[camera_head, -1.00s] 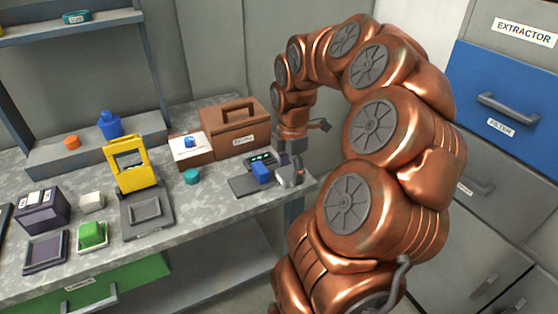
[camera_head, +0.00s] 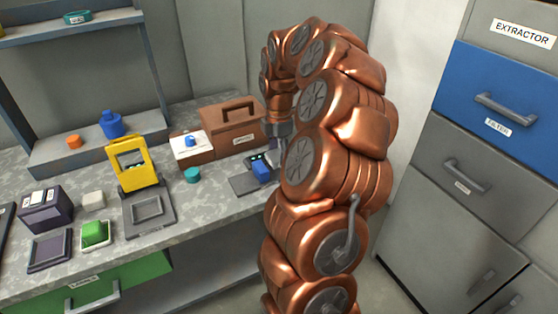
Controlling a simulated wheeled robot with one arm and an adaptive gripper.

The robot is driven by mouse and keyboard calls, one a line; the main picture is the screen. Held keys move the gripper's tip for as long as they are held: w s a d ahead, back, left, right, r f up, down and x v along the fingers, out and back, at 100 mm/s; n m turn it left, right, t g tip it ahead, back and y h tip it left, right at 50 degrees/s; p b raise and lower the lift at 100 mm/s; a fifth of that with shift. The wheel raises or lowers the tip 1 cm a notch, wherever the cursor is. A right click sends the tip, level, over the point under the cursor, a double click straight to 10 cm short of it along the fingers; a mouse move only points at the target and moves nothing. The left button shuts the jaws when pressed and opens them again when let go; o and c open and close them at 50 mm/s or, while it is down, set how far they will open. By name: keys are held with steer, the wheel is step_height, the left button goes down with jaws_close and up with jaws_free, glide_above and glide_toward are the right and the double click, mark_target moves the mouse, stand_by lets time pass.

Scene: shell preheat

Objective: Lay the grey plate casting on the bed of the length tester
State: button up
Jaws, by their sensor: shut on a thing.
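The length tester (camera_head: 244,185) stands near the bench's right end: a dark flat bed with a blue block (camera_head: 262,169) and a small dark unit with a green display at its back. My gripper (camera_head: 277,156) points down just right of and behind the blue block. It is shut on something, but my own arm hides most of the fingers. The grey plate casting cannot be made out clearly; the grey bit between the fingers is too small to tell its shape or tilt. I cannot tell whether it touches the tester.
A brown case (camera_head: 236,126) and a white-topped box (camera_head: 188,146) stand behind the tester. A teal cylinder (camera_head: 193,175) is left of it. A yellow-framed device (camera_head: 137,165) stands further left. Drawers (camera_head: 490,105) line the right wall.

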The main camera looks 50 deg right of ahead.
mark_target(279, 154)
steer(key=shift+f, duration=1.7)
steer(key=shift+f, duration=0.1)
steer(key=shift+f, duration=0.1)
steer(key=o, duration=1.5)
steer(key=shift+c, duration=0.2)
step_height(279, 154, up, 12)
steer(key=shift+r, duration=0.2)
